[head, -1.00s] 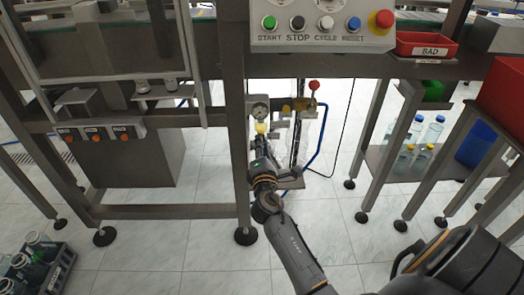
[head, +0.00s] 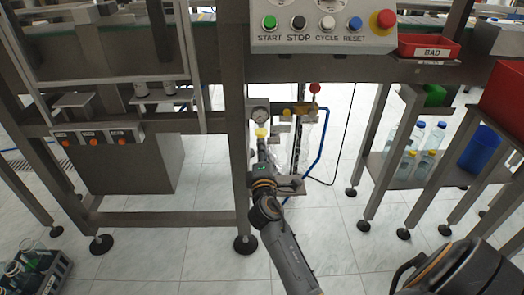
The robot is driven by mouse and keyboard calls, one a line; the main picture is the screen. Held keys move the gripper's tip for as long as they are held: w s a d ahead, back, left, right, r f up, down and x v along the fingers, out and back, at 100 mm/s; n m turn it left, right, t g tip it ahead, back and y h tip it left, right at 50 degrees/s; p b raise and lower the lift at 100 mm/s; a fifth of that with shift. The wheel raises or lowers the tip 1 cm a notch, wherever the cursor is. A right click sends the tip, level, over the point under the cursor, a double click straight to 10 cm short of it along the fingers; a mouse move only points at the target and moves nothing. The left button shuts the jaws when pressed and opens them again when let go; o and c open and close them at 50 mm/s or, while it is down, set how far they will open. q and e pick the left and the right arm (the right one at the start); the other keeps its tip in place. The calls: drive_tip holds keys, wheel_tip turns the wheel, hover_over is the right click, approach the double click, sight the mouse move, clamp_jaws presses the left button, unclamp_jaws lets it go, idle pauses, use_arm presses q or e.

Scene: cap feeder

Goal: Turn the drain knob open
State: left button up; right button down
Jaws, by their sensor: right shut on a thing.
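A small air unit with a round pressure gauge (head: 259,115) is mounted beside the machine's front leg. A yellow part (head: 262,132) shows just below the gauge. My right gripper (head: 262,143) reaches up from below, directly under this yellow part, and is shut on the drain knob at its lower end. The fingers cover the knob, and they are too small to make out clearly, so how far it is turned cannot be told. My left gripper is not in view.
A red-knobbed lever (head: 314,88) and a blue hose (head: 321,150) are close to the right of the gauge. A grey machine leg (head: 238,170) stands just left of my gripper. The button panel (head: 322,30) is above. Bottles (head: 425,160) stand on a shelf at right.

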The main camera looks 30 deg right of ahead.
drive_tip(key=c, duration=1.1)
unclamp_jaws()
drive_tip(key=shift+c, duration=0.2)
drive_tip(key=v, duration=0.7)
drive_tip(key=shift+s, duration=0.25)
drive_tip(key=shift+a, duration=0.1)
